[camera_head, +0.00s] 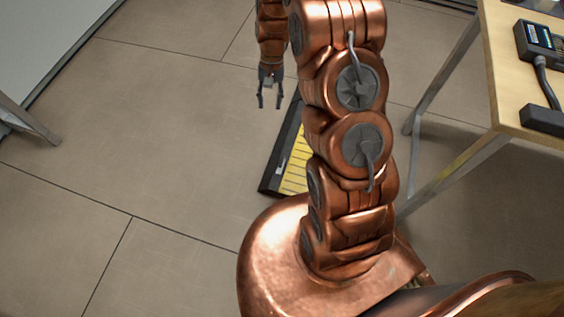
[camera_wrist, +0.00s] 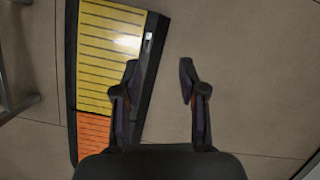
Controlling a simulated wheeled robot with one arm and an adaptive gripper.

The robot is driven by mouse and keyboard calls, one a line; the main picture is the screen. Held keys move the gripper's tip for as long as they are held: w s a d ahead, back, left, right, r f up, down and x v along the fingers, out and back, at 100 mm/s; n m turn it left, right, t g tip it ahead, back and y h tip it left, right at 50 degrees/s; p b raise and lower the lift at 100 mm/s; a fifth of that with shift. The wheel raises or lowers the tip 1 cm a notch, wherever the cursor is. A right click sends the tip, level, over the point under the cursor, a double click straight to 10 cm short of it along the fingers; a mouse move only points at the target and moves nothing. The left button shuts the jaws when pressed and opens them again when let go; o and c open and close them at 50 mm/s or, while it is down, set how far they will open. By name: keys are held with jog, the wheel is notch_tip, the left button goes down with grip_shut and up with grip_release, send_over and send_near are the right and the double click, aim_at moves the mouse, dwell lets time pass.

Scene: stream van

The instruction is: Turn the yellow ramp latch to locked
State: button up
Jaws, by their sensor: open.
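A dark-framed ramp or panel with yellow striped slats (camera_head: 295,172) lies on the floor, partly hidden behind my arm in the head view. In the wrist view its yellow part (camera_wrist: 107,50) is at the upper left, above an orange part (camera_wrist: 93,132). A small pale fitting (camera_wrist: 148,40) sits on the dark right edge of the frame; I cannot tell whether it is the latch. No distinct yellow latch can be made out. My gripper (camera_head: 270,100) is open and empty, pointing down. In the wrist view my gripper (camera_wrist: 159,78) has its left finger overlapping the ramp's dark edge and its right finger over bare floor.
A wooden-topped table (camera_head: 500,70) with metal legs stands at the right, with a dark handheld device (camera_head: 540,42) and a black block (camera_head: 543,120) on it. A grey metal leg (camera_head: 28,122) stands at the left by a pale wall. The tiled floor at the left is clear.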

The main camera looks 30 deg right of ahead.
jog(key=w+d+f+m+b, duration=0.1)
jog(key=d+f+b, duration=0.15)
jog(key=f, duration=0.75)
jog(key=w+d+f+m+b, duration=0.15)
jog(key=f+b, duration=0.25)
jog(key=f, duration=0.5)
jog(key=b, duration=0.4)
send_near(282, 160)
jog(key=f, duration=0.1)
jog(key=shift+m+y, duration=0.4)
jog(key=shift+m, duration=0.05)
jog(key=shift+b+x, duration=1.15)
jog(key=shift+x, duration=2.95)
jog(key=shift+s+d, duration=0.15)
jog(key=shift+d, duration=0.05)
jog(key=shift+c, duration=0.2)
grip_shut()
